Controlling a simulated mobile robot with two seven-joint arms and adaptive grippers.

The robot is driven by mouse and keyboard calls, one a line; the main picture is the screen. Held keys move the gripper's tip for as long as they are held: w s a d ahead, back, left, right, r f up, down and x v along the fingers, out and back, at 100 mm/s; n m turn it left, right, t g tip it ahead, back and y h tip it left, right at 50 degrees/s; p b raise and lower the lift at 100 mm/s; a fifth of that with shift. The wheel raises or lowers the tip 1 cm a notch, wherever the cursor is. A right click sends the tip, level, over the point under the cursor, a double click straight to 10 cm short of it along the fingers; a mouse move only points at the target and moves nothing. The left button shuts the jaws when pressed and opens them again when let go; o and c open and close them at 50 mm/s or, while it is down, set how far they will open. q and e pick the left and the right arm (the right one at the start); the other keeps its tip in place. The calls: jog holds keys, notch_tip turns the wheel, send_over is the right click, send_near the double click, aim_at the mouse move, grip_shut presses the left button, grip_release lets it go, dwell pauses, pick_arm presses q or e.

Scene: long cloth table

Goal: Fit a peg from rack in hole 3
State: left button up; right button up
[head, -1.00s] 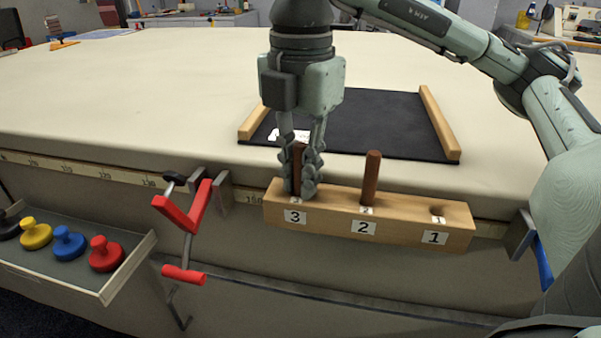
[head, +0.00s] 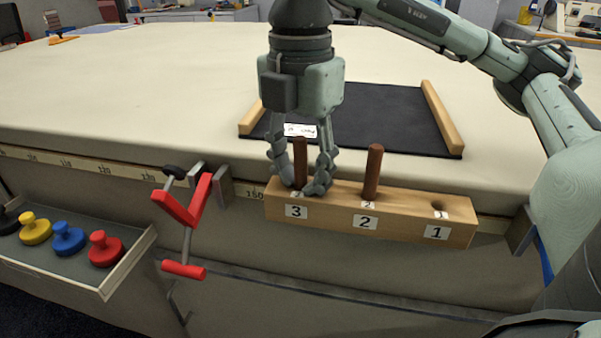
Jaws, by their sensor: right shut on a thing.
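The wooden block (head: 400,219) on the table's front edge has holes labelled 3, 2 and 1 from left to right. A brown peg (head: 300,155) stands upright in hole 3. My right gripper (head: 304,187) is around this peg, with its fingertips low at the peg's base and shut on it. Its fingers bow outward, leaving gaps beside the upper peg. A second brown peg (head: 373,172) stands upright in hole 2. Hole 1 (head: 439,206) is empty. My left gripper is not in view.
A black mat (head: 380,118) with wooden side rails lies behind the block. A red-handled clamp (head: 187,212) hangs at the table edge to the left. An open drawer (head: 120,268) holds several coloured knobs. The cloth table (head: 150,95) is clear at left.

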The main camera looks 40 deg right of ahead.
aim_at(300, 138)
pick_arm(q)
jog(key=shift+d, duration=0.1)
pick_arm(e)
jog(key=shift+r, duration=0.1)
jog(key=shift+r, duration=0.2)
jog(key=shift+w+r+p, duration=0.15)
jog(key=shift+r+p, duration=0.55)
jog(key=shift+r, duration=0.15)
notch_tip(300, 138, up, 7)
jog(key=shift+f+p, duration=0.2)
jog(key=shift+p, duration=0.5)
notch_tip(300, 138, up, 4)
jog(key=shift+f+p, duration=0.1)
jog(key=shift+p, duration=0.65)
jog(key=shift+r, duration=0.3)
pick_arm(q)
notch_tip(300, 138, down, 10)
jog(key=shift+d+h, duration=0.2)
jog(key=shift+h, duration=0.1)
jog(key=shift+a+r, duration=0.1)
